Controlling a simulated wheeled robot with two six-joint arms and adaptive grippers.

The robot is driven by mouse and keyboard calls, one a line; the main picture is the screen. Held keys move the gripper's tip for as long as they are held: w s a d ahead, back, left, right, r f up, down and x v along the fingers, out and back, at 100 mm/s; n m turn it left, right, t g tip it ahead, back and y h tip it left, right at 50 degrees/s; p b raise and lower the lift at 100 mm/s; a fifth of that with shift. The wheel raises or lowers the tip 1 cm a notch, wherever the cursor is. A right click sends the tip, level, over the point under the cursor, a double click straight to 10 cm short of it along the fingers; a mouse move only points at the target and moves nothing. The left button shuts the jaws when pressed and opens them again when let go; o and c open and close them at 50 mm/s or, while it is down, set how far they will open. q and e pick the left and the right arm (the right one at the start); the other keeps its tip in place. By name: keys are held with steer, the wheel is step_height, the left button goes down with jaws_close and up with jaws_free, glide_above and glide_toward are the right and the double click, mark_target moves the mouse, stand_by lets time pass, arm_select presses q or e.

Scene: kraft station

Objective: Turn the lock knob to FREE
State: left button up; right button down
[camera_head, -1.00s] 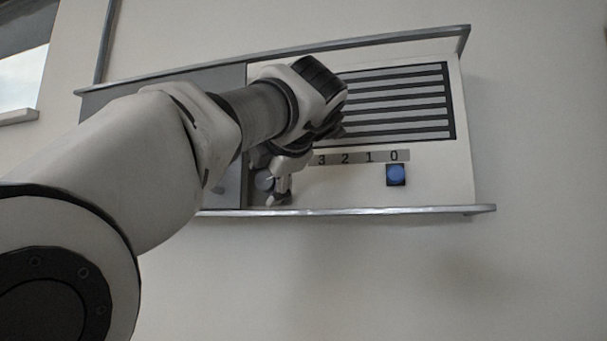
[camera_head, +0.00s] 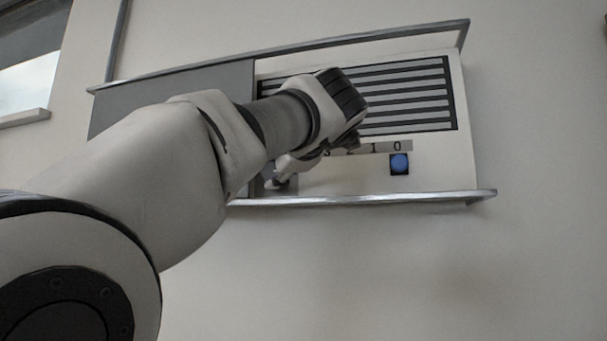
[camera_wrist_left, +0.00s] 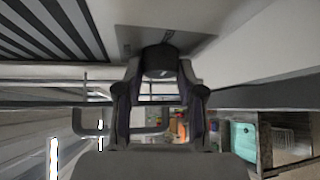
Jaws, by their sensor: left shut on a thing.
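The lock knob (camera_wrist_left: 160,62) is a dark round cylinder on a grey plate, seen at the top middle of the left wrist view. My left gripper (camera_wrist_left: 161,74) has a finger on each side of it and is shut on it. In the head view my left gripper (camera_head: 283,174) is low on the panel near its bottom rail, partly covered by my own wrist. The knob is hidden there. I cannot read any FREE marking or the knob's pointer. My right gripper is in neither view.
The wall panel (camera_head: 440,180) has a slatted vent (camera_head: 405,97), a 3-2-1-0 number strip (camera_head: 378,147) and a blue button (camera_head: 399,164) to the right of my gripper. Metal rails (camera_head: 400,198) run along its bottom and top. The wall below is bare.

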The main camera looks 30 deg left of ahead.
arm_select(q)
steer(key=o, duration=1)
steer(key=shift+r, duration=0.1)
steer(key=shift+o, duration=0.7)
steer(key=shift+w+a, duration=0.15)
steer(key=shift+w, duration=0.05)
steer(key=shift+s, duration=0.1)
